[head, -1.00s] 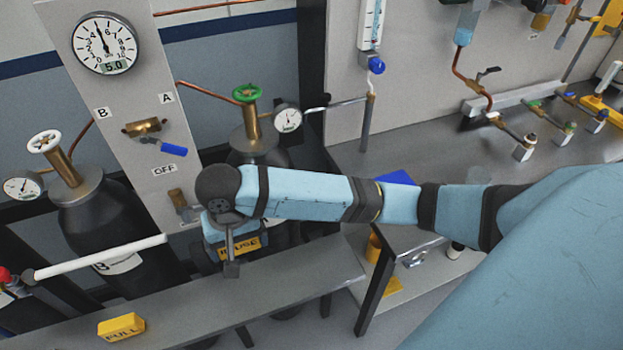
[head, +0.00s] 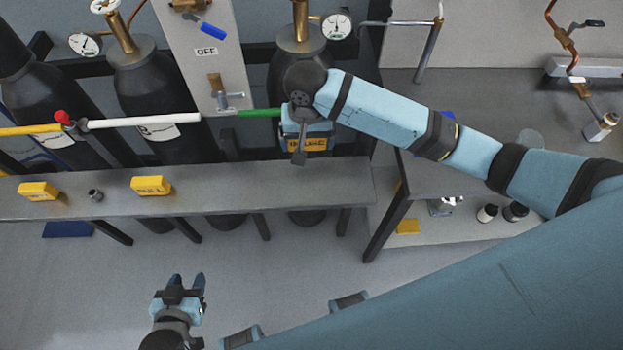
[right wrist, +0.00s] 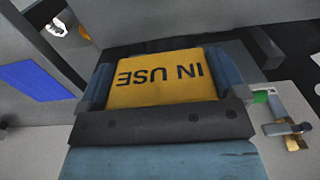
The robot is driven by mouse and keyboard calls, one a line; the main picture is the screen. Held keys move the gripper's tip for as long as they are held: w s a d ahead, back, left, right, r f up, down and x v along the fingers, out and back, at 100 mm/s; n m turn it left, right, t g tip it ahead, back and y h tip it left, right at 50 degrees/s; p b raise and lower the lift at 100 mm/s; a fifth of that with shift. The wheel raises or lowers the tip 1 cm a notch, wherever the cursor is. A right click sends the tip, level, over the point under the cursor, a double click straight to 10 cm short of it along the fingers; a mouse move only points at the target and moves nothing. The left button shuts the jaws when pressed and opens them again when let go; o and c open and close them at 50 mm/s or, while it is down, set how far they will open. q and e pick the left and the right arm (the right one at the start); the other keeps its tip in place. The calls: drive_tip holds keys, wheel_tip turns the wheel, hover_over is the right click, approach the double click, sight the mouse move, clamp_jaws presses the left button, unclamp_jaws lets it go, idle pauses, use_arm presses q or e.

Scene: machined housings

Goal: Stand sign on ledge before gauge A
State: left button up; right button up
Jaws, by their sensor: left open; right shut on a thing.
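My right gripper (head: 305,138) is shut on the yellow "IN USE" sign (head: 307,145), near the far edge of the grey ledge (head: 240,188). In the right wrist view the sign (right wrist: 160,82) sits between the fingers with its lettering upside down. I cannot tell whether the sign touches the ledge. Behind the gripper stands a dark gas cylinder (head: 288,75) with a round gauge (head: 336,26), seemingly gauge A; its letter is out of view. My left gripper (head: 187,281) is open and empty, low over the floor in front of the ledge.
Two yellow blocks (head: 38,191) (head: 151,185) and a small grey fitting (head: 96,195) stand on the ledge to the left. A white pipe (head: 145,121) and a green pipe (head: 260,113) run behind it. The ledge between the right block and the right gripper is clear.

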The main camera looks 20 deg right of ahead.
sight(308, 185)
wheel_tip(308, 185, down, 17)
drive_tip(key=shift+f+b, duration=0.1)
drive_tip(key=shift+b, duration=0.2)
drive_tip(key=shift+f, duration=0.1)
drive_tip(key=o, duration=0.6)
drive_tip(key=shift+o, duration=0.2)
